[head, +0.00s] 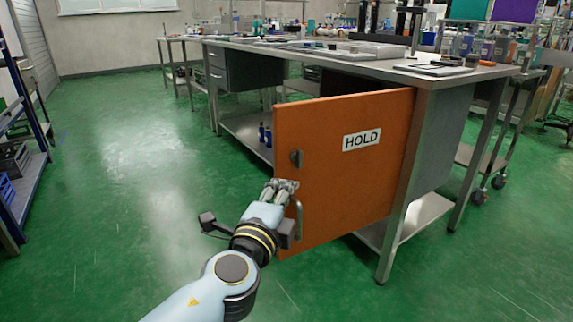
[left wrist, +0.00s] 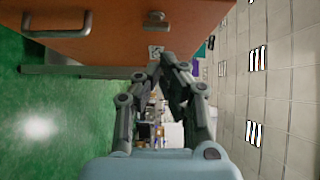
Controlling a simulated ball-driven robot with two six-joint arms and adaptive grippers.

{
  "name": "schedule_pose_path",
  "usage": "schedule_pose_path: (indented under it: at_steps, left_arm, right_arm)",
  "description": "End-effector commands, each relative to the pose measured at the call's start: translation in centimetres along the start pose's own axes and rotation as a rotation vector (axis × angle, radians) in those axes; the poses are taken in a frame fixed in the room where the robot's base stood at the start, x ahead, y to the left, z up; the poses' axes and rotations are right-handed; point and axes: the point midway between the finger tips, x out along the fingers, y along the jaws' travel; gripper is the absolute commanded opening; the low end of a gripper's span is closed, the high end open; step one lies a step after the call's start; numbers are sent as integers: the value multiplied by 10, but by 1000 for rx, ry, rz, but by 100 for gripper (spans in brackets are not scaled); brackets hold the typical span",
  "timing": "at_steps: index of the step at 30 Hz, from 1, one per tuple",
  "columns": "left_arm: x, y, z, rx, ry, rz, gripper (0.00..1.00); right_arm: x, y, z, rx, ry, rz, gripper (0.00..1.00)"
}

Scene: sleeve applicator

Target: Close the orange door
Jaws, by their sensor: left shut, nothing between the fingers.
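The orange door (head: 345,195) with a "HOLD" label hangs on the cabinet at the near end of the workbench. It stands open, angled out from the bench front, with its free edge to the left. A metal handle (head: 298,218) and a small latch (head: 296,158) are near that edge. My left gripper (head: 285,185) is shut and empty beside the free edge, close to the handle; contact is unclear. In the left wrist view, the door (left wrist: 110,45) fills the top, with the handle (left wrist: 55,24) left and the shut fingertips (left wrist: 163,58) just below the door. My right gripper is not in view.
The metal workbench (head: 330,60) runs to the back left, with a grey drawer unit (head: 240,72) under it. Blue bottles (head: 264,134) stand on its lower shelf behind the door. The green floor (head: 130,180) is clear to the left. A blue rack (head: 22,180) stands at far left.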

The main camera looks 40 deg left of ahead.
Motion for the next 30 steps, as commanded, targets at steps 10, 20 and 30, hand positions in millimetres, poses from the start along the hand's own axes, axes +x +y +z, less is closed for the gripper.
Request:
schedule_pose_path:
  at_steps: [10, 20, 30]
  left_arm:
    - [76, -3, 0, 2, -1, -3, 0]
    - [104, 0, 26, 2, -1, 1, 0]
    - [107, 0, 29, 1, -1, 2, 0]
  right_arm:
    - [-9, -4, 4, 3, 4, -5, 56]
    - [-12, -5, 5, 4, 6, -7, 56]
    - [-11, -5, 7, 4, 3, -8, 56]
